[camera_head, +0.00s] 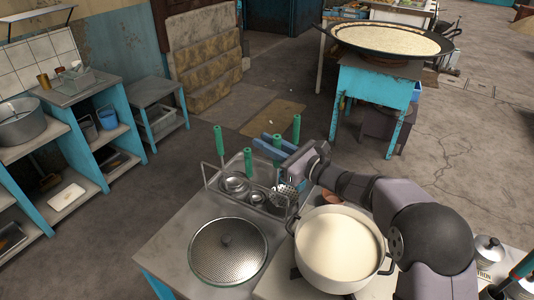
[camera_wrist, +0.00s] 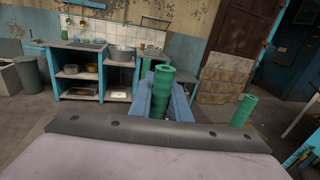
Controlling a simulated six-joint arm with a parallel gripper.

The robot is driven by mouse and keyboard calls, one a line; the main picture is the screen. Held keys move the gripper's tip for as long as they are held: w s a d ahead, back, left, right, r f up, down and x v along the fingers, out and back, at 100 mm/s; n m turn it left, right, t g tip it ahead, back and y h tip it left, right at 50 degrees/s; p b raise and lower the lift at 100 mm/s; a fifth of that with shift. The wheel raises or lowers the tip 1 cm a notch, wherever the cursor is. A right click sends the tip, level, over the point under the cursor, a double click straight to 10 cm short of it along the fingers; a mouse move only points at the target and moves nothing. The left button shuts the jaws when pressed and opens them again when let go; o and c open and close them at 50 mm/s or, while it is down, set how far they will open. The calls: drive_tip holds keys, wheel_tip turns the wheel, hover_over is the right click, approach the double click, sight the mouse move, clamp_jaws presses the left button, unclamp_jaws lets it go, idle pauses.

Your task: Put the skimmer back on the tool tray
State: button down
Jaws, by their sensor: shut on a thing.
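My gripper (camera_head: 274,146) is shut on a green handle, which also shows upright between my blue fingers (camera_wrist: 162,98) in the wrist view. The handle appears to belong to the skimmer (camera_head: 284,193), whose perforated metal head hangs below, at the right end of the tool tray. The tool tray (camera_head: 208,180) is a metal tray with a wire rail, on the counter left of the pot. I cannot tell whether the skimmer head touches the tray. Ladles (camera_head: 235,184) with green upright handles stand in the tray; one other green handle (camera_wrist: 242,110) shows at right in the wrist view.
A large white pot of milk (camera_head: 338,247) stands close right of the tray, below my arm. A round perforated lid (camera_head: 228,252) lies on the counter in front of the tray. Small lidded canisters (camera_head: 487,255) stand at far right. Shelves (camera_head: 90,125) are across the floor at left.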

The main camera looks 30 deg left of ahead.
wheel_tip(320, 180, down, 4)
drive_tip(key=shift+f+p, duration=0.1)
drive_tip(key=shift+p, duration=0.35)
drive_tip(key=shift+f+b, duration=0.25)
drive_tip(key=shift+b, duration=0.05)
drive_tip(key=c, duration=1.7)
unclamp_jaws()
drive_tip(key=shift+o, duration=0.2)
drive_tip(key=shift+r+p, duration=0.2)
drive_tip(key=shift+p, duration=0.1)
drive_tip(key=b+v, duration=0.3)
drive_tip(key=v, duration=0.9)
